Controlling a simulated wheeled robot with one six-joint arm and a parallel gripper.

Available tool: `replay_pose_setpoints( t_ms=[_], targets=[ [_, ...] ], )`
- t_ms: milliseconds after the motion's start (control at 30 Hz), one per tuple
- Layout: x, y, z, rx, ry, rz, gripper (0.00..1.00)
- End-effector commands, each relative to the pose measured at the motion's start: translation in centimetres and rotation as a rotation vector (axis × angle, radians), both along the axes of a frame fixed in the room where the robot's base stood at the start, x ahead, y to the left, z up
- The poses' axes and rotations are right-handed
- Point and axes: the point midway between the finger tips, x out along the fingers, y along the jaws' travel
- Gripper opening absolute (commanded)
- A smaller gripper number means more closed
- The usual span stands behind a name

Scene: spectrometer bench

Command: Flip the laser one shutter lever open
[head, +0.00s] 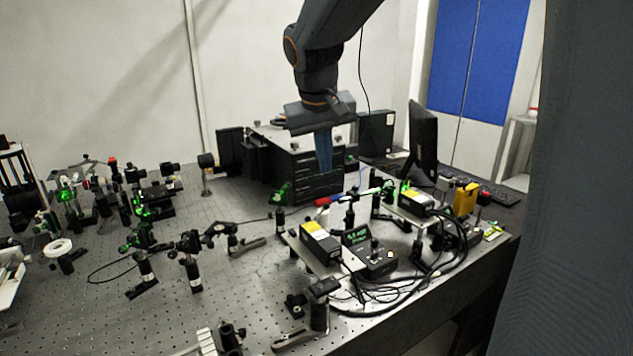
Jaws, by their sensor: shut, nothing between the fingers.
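My gripper (324,168) hangs from the top, pointing down, with its bluish fingers shut and empty. In the picture it is above the bench, in front of a dark drawer unit. Two black laser boxes with yellow labels stand on raised plates: a nearer laser box (320,243) and a farther laser box (415,200) to its right. Both appear lower in the picture than my gripper, which seems apart from them. I cannot tell which box is laser one. No shutter lever can be made out clearly at this size, so its position cannot be told.
A black controller with a green display (370,255) and looping cables sit beside the nearer laser. Optics mounts crowd the perforated bench (215,310) at left. A monitor (423,140), keyboard (480,185) and dark drawer unit (305,175) stand behind. The bench's front left has some free room.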

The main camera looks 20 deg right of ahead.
Motion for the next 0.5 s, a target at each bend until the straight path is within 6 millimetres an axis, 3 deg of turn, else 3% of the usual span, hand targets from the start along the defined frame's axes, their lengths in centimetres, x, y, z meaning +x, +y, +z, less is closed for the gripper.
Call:
replay_pose_setpoints(
  t_ms=[200,500],
  targets=[
    [-0.6,-1.1,2.4,0.0,-0.002,-0.001,0.0],
    [-0.7,-1.3,2.9,0.0,0.0,0.001,0.0]
  ],
)
